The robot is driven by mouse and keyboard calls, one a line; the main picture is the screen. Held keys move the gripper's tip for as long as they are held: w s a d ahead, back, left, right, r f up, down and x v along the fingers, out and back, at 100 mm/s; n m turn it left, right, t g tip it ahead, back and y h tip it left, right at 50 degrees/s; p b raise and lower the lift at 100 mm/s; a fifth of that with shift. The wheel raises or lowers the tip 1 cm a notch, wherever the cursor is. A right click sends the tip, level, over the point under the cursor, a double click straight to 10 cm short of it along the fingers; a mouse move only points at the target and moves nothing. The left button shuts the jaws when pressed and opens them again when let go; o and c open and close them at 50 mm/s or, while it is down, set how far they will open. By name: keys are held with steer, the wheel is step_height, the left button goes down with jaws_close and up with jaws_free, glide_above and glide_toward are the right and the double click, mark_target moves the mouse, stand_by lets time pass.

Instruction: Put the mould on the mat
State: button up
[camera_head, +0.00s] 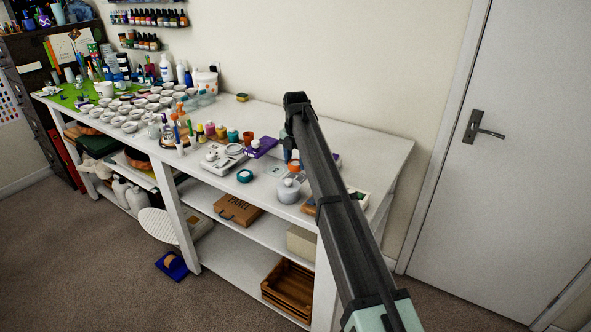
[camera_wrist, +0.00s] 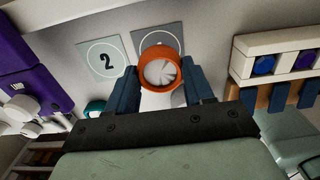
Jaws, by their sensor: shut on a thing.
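The mould (camera_wrist: 146,58) is a round orange ring with a pale, shell-like ridged inside. In the wrist view it sits between the two blue fingers of my gripper (camera_wrist: 163,84), which is shut on it. A grey mat with a circle (camera_wrist: 173,30) lies behind the mould and is partly covered by it; its number is hidden. I cannot tell whether the mould touches this mat or is above it. Another grey mat marked 2 (camera_wrist: 106,59) lies just left, clear. In the head view the orange mould (camera_head: 294,165) shows small beside my arm.
A purple box (camera_head: 262,147) and a teal round thing (camera_head: 244,176) are left of my gripper. A grey lidded pot (camera_head: 288,190) stands near the front edge. The bench's back right (camera_head: 365,145) is clear.

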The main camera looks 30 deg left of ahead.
mark_target(296, 168)
steer(key=shift+f, duration=1.9)
steer(key=shift+f, duration=0.1)
steer(key=o, duration=1)
step_height(296, 168, up, 12)
steer(key=shift+r, duration=0.15)
